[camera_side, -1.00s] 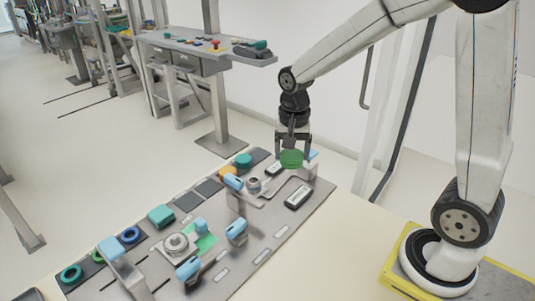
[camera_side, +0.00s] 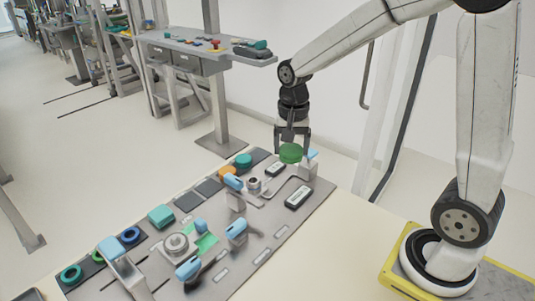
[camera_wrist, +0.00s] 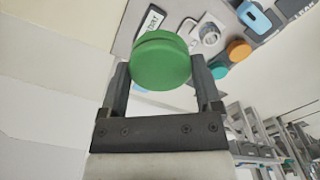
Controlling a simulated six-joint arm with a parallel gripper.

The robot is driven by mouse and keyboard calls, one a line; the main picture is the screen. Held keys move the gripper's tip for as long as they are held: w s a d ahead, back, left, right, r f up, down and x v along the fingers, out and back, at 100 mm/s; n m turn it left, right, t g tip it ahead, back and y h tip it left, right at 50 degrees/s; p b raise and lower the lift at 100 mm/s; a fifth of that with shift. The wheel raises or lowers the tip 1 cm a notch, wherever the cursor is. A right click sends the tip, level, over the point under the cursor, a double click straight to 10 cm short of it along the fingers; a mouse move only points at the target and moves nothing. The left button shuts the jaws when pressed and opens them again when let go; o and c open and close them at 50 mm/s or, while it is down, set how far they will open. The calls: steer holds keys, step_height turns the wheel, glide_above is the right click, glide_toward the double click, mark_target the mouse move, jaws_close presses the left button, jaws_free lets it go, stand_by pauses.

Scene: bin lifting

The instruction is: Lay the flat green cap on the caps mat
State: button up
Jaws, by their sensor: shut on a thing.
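The flat green cap (camera_side: 290,153) is held in the air above the back right part of the grey board (camera_side: 262,222). My gripper (camera_side: 292,143) is shut on it from above, with a finger on each side. In the wrist view the green cap (camera_wrist: 161,60) is round and sits between the fingertips of my gripper (camera_wrist: 160,78). A dark mat strip (camera_side: 259,155) on the board's back edge bears a teal cap (camera_side: 242,160) and an orange cap (camera_side: 228,171). I cannot read which mat is the caps mat.
Two bare dark squares (camera_side: 209,187) lie left of the orange cap. A teal block (camera_side: 161,215), blue-topped clamps (camera_side: 236,230), a round metal fixture (camera_side: 175,242) and a dark labelled box (camera_side: 298,197) stand on the board. Rings lie at the far left.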

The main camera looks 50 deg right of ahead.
steer(key=w+d+f, duration=0.3)
steer(key=w+d, duration=0.2)
steer(key=d, duration=0.1)
steer(key=w+d+f, duration=0.3)
steer(key=w+d, duration=0.3)
steer(key=d, duration=0.1)
steer(key=shift+w+d+m, duration=0.2)
steer(key=shift+w+m, duration=0.05)
steer(key=shift+m, duration=0.05)
steer(key=shift+w, duration=0.1)
glide_above(261, 153)
steer(key=shift+f, duration=4.7)
steer(key=shift+f, duration=0.2)
steer(key=shift+w+f, duration=0.1)
steer(key=shift+f, duration=1.5)
steer(key=shift+f, duration=0.15)
